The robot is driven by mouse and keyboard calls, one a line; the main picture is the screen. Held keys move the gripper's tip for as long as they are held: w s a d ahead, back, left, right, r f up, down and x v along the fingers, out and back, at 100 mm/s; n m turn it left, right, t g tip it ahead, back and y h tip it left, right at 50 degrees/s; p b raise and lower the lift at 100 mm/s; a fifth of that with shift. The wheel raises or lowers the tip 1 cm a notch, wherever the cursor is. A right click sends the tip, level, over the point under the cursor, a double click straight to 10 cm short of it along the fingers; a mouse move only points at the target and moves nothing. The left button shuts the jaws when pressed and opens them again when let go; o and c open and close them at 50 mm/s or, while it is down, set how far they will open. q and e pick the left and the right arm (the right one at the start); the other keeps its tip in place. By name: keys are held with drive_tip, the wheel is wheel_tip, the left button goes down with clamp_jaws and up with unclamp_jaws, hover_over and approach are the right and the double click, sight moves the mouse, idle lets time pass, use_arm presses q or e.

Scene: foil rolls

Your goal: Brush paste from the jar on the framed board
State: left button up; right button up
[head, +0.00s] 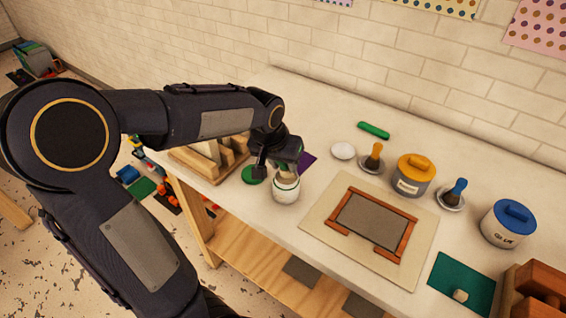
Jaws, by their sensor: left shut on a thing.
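My left gripper (275,164) is above the open white jar with a green band (286,190). It is shut on a brush, mostly hidden by the gripper; a bit of green shows at the fingers. Whether the brush tip touches the paste cannot be told. A round green lid (252,175) lies left of the jar. The framed board (368,222), a grey panel with a reddish-brown frame open along part of its front, lies on a beige mat (319,224) to the right. My right gripper is not in view.
A grey jar with an orange lid (413,176) and a white jar with a blue lid (507,223) stand behind and right of the board. Orange-handled (375,154) and blue-handled (456,189) brushes stand in dishes. A wooden rack (209,157) is at left, a teal mat (457,280) at right.

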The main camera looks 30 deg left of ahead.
use_arm(q)
drive_tip(key=shift+r+p, duration=2.15)
drive_tip(key=shift+r, duration=0.9)
